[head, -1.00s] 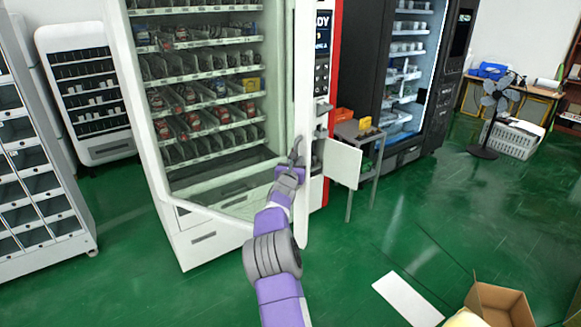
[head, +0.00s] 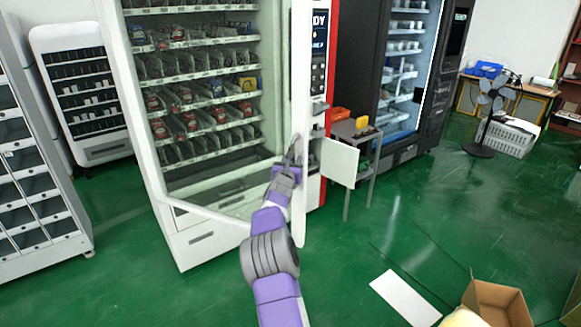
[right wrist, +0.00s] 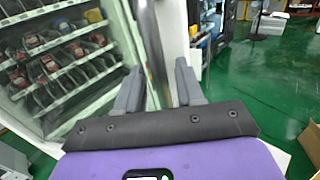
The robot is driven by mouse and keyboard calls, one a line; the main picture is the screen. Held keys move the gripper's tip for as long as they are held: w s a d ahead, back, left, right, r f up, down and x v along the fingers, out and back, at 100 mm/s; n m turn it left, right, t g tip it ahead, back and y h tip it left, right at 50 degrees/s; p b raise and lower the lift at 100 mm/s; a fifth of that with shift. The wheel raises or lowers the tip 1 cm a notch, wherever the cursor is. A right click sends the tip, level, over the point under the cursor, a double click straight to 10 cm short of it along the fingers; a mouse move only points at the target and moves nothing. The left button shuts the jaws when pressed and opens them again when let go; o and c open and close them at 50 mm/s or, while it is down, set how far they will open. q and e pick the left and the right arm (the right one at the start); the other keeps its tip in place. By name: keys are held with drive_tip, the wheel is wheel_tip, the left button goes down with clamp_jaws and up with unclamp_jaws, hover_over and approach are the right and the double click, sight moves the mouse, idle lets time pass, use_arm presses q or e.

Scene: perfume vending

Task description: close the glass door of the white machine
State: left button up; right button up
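The white machine (head: 204,238) stands left of centre in the head view, with several shelves of small goods. Its white-framed glass door (head: 299,215) stands ajar, its free right edge swung out toward me. My right gripper (head: 294,150) is at this edge, about mid-height. In the right wrist view, the two dark fingers of this gripper (right wrist: 159,80) are apart, with a grey vertical bar (right wrist: 155,50) of the door between them. I cannot tell whether either finger touches it. My left gripper is not in view.
A grey side stand (head: 358,132) and a white panel (head: 339,162) are right of the door edge. A black vending machine (head: 352,75) stands behind. A cardboard box (head: 499,302) and a white sheet (head: 405,298) lie front right. The green floor between is clear.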

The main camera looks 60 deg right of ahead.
drive_tip(key=b+v, duration=0.1)
drive_tip(key=v, duration=0.6)
drive_tip(key=shift+b, duration=0.3)
drive_tip(key=shift+a, duration=0.1)
drive_tip(key=shift+c, duration=0.2)
